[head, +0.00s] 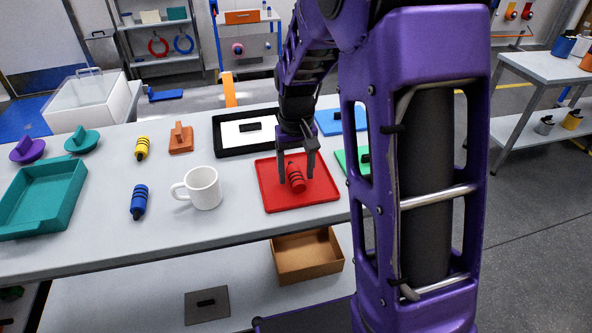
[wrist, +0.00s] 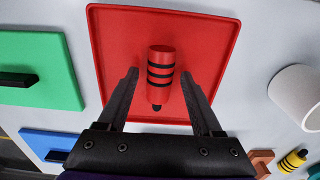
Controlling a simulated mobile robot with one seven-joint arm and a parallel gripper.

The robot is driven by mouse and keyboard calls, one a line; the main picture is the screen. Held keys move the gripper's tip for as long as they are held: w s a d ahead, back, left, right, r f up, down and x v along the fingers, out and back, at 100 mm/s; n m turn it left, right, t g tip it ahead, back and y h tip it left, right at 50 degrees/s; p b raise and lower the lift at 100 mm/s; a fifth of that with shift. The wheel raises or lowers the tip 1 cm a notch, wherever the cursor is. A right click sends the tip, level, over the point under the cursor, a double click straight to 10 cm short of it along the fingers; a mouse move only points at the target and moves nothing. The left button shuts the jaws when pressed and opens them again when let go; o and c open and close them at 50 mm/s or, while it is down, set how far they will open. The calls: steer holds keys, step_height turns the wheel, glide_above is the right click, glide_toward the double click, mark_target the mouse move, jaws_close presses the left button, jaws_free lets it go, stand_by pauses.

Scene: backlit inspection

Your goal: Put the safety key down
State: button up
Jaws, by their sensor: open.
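A red cylinder with black bands and a dark tip, which I take to be the safety key (head: 296,178), lies on its side on the red tray (head: 325,190). My gripper (head: 296,170) is above the tray, pointing down, with its fingers on either side of the key. In the wrist view the key (wrist: 160,62) lies between the two open fingers (wrist: 161,80), with a visible gap on each side. The red tray (wrist: 110,50) surrounds it there. The fingers hold nothing.
A white mug (head: 203,188) stands left of the red tray. Blue (head: 139,203) and yellow (head: 142,148) banded cylinders lie further left. A black-framed white board (head: 232,133) is behind the tray, and a green plate (wrist: 40,60) is beside it. A teal tray (head: 60,203) sits far left.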

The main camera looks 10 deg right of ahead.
mark_target(296, 174)
step_height(296, 174, up, 12)
steer(key=p, duration=0.2)
steer(key=shift+r, duration=0.15)
